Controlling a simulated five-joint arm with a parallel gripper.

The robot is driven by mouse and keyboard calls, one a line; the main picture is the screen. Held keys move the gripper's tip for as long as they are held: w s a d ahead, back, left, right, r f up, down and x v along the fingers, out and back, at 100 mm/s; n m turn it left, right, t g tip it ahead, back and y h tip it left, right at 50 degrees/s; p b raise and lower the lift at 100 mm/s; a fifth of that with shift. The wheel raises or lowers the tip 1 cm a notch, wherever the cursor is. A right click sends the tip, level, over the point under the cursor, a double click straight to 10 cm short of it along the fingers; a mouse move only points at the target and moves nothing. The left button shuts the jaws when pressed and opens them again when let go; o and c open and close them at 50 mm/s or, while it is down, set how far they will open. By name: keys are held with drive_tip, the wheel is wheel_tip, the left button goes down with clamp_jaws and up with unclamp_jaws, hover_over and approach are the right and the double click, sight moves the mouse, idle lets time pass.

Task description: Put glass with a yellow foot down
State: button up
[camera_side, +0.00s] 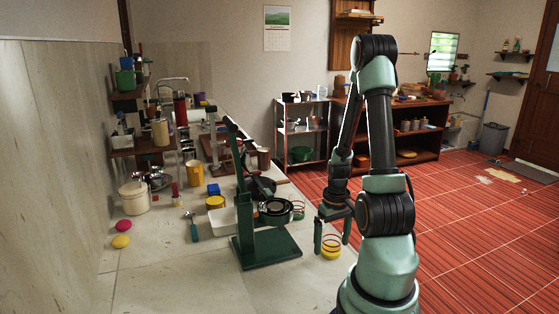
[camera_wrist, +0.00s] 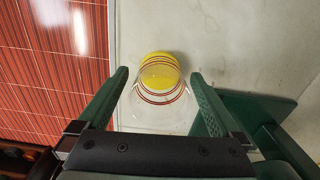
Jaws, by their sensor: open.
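The glass with a yellow foot (camera_side: 331,250) is clear with red rings and stands on the stone counter near its right edge. In the wrist view the glass (camera_wrist: 160,88) shows its yellow foot at the far end and its clear wall toward me. My gripper (camera_side: 332,238) points down over the glass, one finger on each side. In the wrist view my gripper (camera_wrist: 159,75) is open, with a visible gap between each finger and the glass.
A dark green stand (camera_side: 266,251) with a flat base is close to the left of the glass. Another red-ringed item (camera_side: 298,210) is behind it. The counter's edge and the red floor (camera_side: 450,215) lie close to the right. The counter's front left (camera_side: 165,285) is clear.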

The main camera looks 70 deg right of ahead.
drive_tip(key=c, duration=1.5)
drive_tip(key=shift+r, duration=0.1)
wheel_tip(320, 180, up, 18)
drive_tip(key=w+a+n, duration=0.2)
drive_tip(key=w+a, duration=0.4)
drive_tip(key=a, duration=0.2)
drive_tip(key=w+a+n, duration=0.3)
drive_tip(key=w+a, duration=0.4)
drive_tip(key=a, duration=0.2)
drive_tip(key=w+a+f+n, duration=0.1)
drive_tip(key=w+a+n, duration=0.2)
drive_tip(key=w+a, duration=0.3)
drive_tip(key=shift+w+a, duration=0.15)
drive_tip(key=shift+a, duration=1.15)
